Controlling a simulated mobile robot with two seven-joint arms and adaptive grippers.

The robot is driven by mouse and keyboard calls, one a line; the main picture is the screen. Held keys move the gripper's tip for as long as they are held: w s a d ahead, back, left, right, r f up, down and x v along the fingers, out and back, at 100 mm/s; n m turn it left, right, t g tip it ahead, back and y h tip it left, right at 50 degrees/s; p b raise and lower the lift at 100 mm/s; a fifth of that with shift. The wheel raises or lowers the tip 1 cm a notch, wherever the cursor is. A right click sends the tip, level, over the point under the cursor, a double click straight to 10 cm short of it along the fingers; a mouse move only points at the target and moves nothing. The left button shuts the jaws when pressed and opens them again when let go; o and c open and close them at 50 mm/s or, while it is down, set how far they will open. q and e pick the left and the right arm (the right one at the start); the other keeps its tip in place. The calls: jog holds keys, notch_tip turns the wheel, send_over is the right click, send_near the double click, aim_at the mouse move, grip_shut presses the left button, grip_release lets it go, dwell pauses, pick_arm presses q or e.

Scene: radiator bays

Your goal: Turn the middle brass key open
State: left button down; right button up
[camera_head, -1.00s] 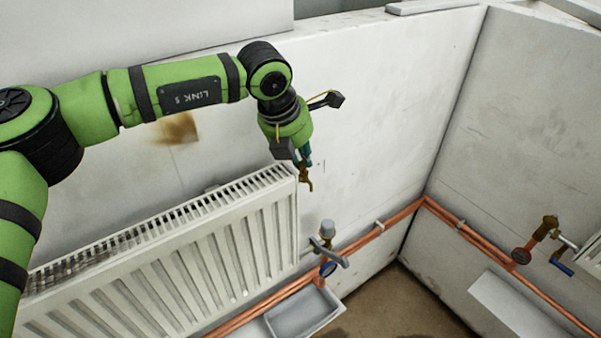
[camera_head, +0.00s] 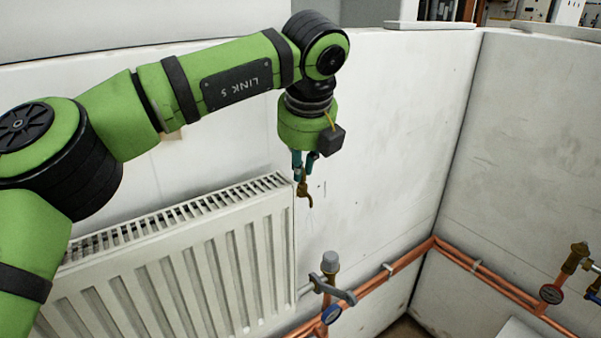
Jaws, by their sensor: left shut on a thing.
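A brass key (camera_head: 304,190) shows by the top right corner of the white radiator (camera_head: 190,265). My left gripper (camera_head: 303,176) comes down from above and is shut on the brass key. The key's lower end hangs below the fingers with a small hook-like bend. The fingers are small in the view and partly hide the key's upper part. I cannot tell whether the key touches the radiator. My right gripper is out of view.
Below and right of the radiator end is a valve with a grey cap (camera_head: 330,262) and a grey lever. Copper pipes (camera_head: 400,263) run along the wall base. Another brass valve (camera_head: 574,257) with a red handwheel is at far right. The wall right of my gripper is bare.

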pick_arm(q)
jog(key=shift+n, duration=0.6)
jog(key=c, duration=1.6)
grip_release()
jog(key=shift+o, duration=0.2)
jog(key=v, duration=1.2)
jog(key=shift+w+d, duration=0.2)
jog(key=shift+d, duration=0.05)
